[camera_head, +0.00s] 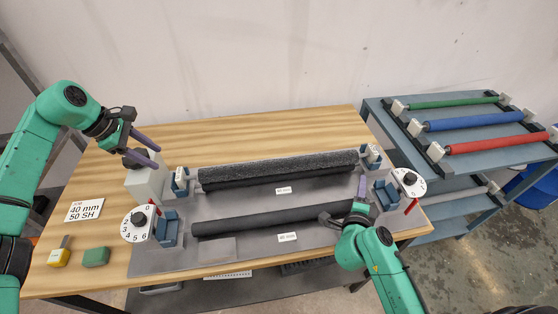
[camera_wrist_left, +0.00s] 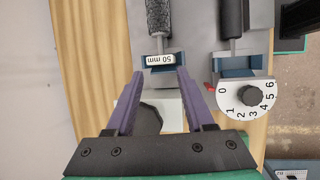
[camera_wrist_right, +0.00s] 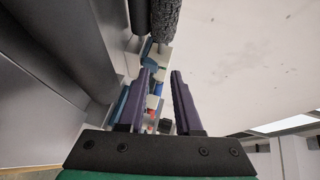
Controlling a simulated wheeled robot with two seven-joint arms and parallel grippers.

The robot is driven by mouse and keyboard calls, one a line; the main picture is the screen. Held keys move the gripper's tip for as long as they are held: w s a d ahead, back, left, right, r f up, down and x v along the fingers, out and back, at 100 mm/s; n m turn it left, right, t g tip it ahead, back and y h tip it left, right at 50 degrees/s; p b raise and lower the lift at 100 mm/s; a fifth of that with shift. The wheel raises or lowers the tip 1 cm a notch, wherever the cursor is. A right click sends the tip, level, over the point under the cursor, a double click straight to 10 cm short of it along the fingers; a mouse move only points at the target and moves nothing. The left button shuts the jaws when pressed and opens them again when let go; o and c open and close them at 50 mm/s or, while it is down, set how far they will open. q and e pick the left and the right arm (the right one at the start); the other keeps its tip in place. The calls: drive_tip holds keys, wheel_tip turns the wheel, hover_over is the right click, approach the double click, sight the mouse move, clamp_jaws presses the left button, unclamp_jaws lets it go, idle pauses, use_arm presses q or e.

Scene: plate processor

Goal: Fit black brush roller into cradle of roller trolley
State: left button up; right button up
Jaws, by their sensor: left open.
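The black brush roller (camera_head: 280,166) is speckled and bristly. It lies lengthwise at the back of the grey plate processor (camera_head: 205,262), its ends at blue holders. Its left end also shows in the left wrist view (camera_wrist_left: 158,16), by a block marked 50 mm. The roller trolley (camera_head: 455,179) stands to the right. My left gripper (camera_head: 159,157) is open and empty, left of the roller's left end, above a white block with a dark knob. My right gripper (camera_head: 354,192) is open near the processor's right end, in front of the brush roller, which shows close by in the right wrist view (camera_wrist_right: 166,20).
A smooth black roller (camera_head: 265,220) lies at the front. Green (camera_head: 452,102), blue (camera_head: 473,121) and red (camera_head: 490,144) rollers occupy the trolley top. White dials (camera_head: 137,226) (camera_head: 408,182) flank the processor. Yellow (camera_head: 59,256) and green (camera_head: 96,256) blocks sit front left.

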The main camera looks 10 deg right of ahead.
sight(190, 177)
drive_tip(key=shift+s+d+r, duration=0.15)
drive_tip(key=shift+s, duration=0.2)
use_arm(q)
drive_tip(key=x, duration=1.4)
drive_tip(key=shift+d+f, duration=0.15)
drive_tip(key=shift+d, duration=0.3)
use_arm(e)
drive_tip(key=x, duration=1.5)
drive_tip(key=shift+w, duration=0.1)
use_arm(q)
drive_tip(key=shift+s, duration=0.1)
drive_tip(key=shift+c, duration=0.5)
use_arm(e)
drive_tip(key=shift+c, duration=0.5)
use_arm(q)
drive_tip(key=c, duration=0.6)
use_arm(e)
clamp_jaws()
use_arm(q)
clamp_jaws()
